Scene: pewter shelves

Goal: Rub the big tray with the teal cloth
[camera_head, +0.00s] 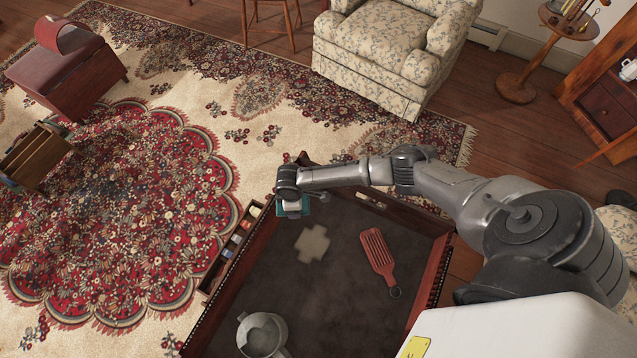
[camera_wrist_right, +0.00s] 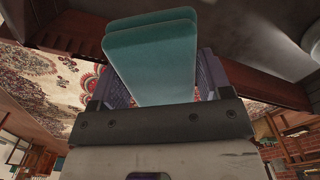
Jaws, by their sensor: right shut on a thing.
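The big tray (camera_head: 330,300) has a dark floor and reddish wooden rims. It fills the lower middle of the head view. A pale cross-shaped patch (camera_head: 313,243) shows on its floor. My right gripper (camera_head: 292,208) is at the tray's far left corner, shut on the teal cloth (camera_wrist_right: 150,65). The cloth looks like a folded, flat pad between the fingers in the right wrist view. In the head view only a little teal shows around the gripper. I cannot tell whether the cloth touches the tray. My left gripper is not in view.
A red slotted paddle (camera_head: 378,256) lies on the tray floor, right of the pale patch. A grey metal mug (camera_head: 262,335) stands near the front left. A narrow compartment box (camera_head: 232,247) lies outside the left rim. A floral armchair (camera_head: 385,55) stands behind the tray.

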